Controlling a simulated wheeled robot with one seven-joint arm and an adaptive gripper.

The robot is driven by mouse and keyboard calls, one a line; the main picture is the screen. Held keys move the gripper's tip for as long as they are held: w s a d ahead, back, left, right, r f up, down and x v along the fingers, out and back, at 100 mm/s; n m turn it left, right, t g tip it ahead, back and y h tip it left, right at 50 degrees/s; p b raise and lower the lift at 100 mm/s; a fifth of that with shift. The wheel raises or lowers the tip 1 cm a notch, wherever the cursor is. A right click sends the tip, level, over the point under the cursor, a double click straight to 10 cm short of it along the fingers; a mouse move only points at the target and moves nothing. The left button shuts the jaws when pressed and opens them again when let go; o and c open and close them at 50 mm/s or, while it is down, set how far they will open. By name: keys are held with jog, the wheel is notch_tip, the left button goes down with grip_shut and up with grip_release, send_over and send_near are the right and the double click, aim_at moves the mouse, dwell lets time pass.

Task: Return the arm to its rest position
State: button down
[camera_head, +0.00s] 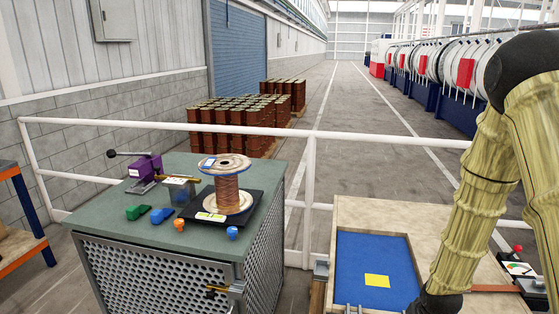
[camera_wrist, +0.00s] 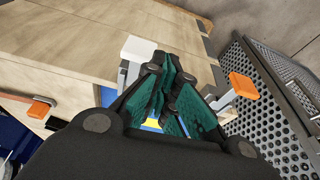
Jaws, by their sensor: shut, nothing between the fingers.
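My arm, in a yellowish sleeve, comes down along the right edge of the head view. Its lower end reaches over the near part of a wooden bench (camera_head: 359,212), and the gripper itself is not clear there. In the wrist view my gripper (camera_wrist: 171,98) shows with its green-padded fingers drawn together and nothing between them. It hangs above the bench (camera_wrist: 75,45), near the blue recessed area. In the head view the blue panel (camera_head: 372,262) carries a yellow square (camera_head: 377,281).
A cabinet with a green top (camera_head: 130,228) stands left, bearing a copper wire spool (camera_head: 228,190), a purple lever device (camera_head: 145,166) and small coloured pieces. A white railing (camera_head: 310,175) crosses behind. Orange-tipped clamps (camera_wrist: 243,86) sit near my gripper. An open aisle lies beyond the railing.

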jog(key=s+a+f+g, duration=0.1)
jog(key=s+a+f, duration=0.4)
jog(key=s, duration=0.5)
jog(key=s+a+f+n+g, duration=0.1)
jog(key=s+a+f, duration=0.4)
jog(key=s+f, duration=0.2)
jog(key=s+a+f+g, duration=0.1)
jog(key=s+a+f, duration=0.4)
jog(key=s, duration=0.7)
jog(key=shift+s+a+f+n+y, duration=0.15)
jog(key=shift+s+f+n+y, duration=0.2)
jog(key=shift+f, duration=0.6)
